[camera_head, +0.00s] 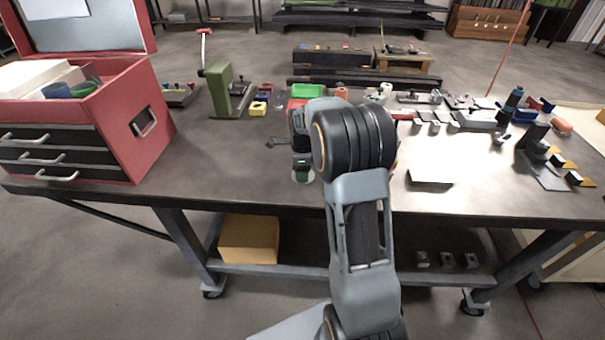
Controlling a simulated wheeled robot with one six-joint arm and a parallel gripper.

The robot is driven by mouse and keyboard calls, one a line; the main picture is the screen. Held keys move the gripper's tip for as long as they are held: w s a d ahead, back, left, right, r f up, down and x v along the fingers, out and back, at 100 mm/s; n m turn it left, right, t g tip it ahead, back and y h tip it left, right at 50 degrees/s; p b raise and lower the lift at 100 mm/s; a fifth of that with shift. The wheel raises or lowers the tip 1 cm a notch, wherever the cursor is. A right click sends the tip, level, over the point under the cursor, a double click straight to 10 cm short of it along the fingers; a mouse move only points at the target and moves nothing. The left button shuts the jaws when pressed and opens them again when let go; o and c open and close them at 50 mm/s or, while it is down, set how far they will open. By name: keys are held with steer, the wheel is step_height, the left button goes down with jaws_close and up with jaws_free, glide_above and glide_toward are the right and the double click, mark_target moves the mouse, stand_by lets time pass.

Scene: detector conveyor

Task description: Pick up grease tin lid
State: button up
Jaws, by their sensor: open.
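My arm reaches from the bottom of the head view over the dark workbench (230,165). My gripper (302,166) points down near the front middle of the bench, partly hidden behind my own wrist, and is open. A small round whitish-green thing (303,177) lies on the bench right under it. It may be the grease tin lid, but it is too small and too covered to be sure. I cannot tell whether the fingers touch it.
A red toolbox (158,115) with drawers stands at the left. A green press (222,90) stands behind. Several small coloured parts and a green tray (305,91) lie at the back. Metal fixtures crowd the right. The bench is clear left of my gripper.

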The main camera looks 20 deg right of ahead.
steer(key=c, duration=1)
